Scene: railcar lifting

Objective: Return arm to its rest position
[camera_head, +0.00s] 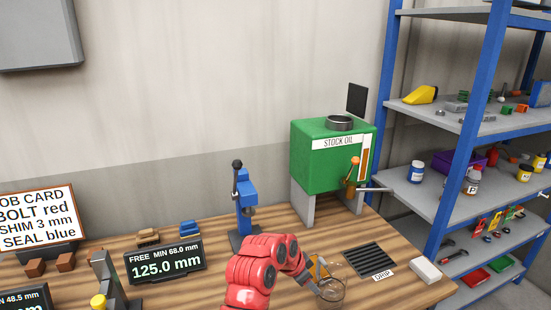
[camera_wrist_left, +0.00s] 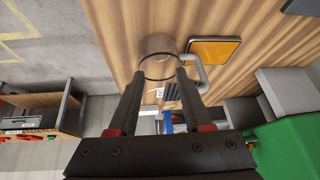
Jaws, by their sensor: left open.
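My red left arm (camera_head: 262,270) reaches over the wooden bench from the bottom of the head view. Its left gripper (camera_wrist_left: 158,80) is open, with two dark fingers pointing at a see-through jug (camera_wrist_left: 158,48) with a handle. The jug stands on the bench, and its rim shows between or just beyond the fingertips; I cannot tell whether they touch it. In the head view the jug (camera_head: 331,293) is at the arm's end, by the bench's front. My right gripper is not in view.
A green stock oil tank (camera_head: 325,165) with a tap stands behind. A drip grille (camera_head: 370,259) and white block (camera_head: 425,271) lie to the right. A blue press (camera_head: 245,205) stands left of the tank. An orange square (camera_wrist_left: 214,50) lies beside the jug. Blue shelving (camera_head: 440,200) is at right.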

